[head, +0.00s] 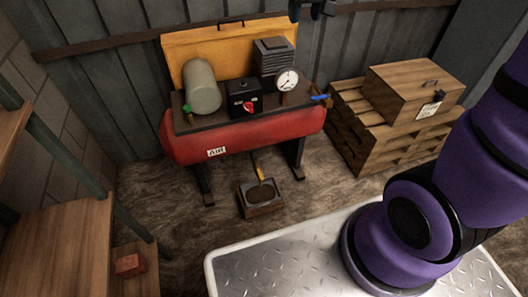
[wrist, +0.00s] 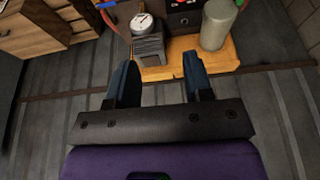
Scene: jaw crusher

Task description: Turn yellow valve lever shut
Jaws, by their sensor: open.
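The yellow valve lever (head: 261,173) hangs under the red air tank (head: 245,137), on a short pipe above a small square tray (head: 261,197). It points down toward the tray; its exact angle is hard to tell. The lever does not show in the wrist view. My gripper (wrist: 160,62) is open and empty, its two dark fingers spread above the compressor's back edge. The fingertips also show at the top edge of the head view, high and well apart from the lever.
On the compressor stand a grey-green cylinder (head: 201,87), a black box with a red knob (head: 245,98), a ribbed motor block (head: 273,57), a gauge (head: 287,80) and a blue lever (head: 320,97). Pallets with a wooden crate (head: 411,93) stand right. Shelving (head: 62,240) stands left.

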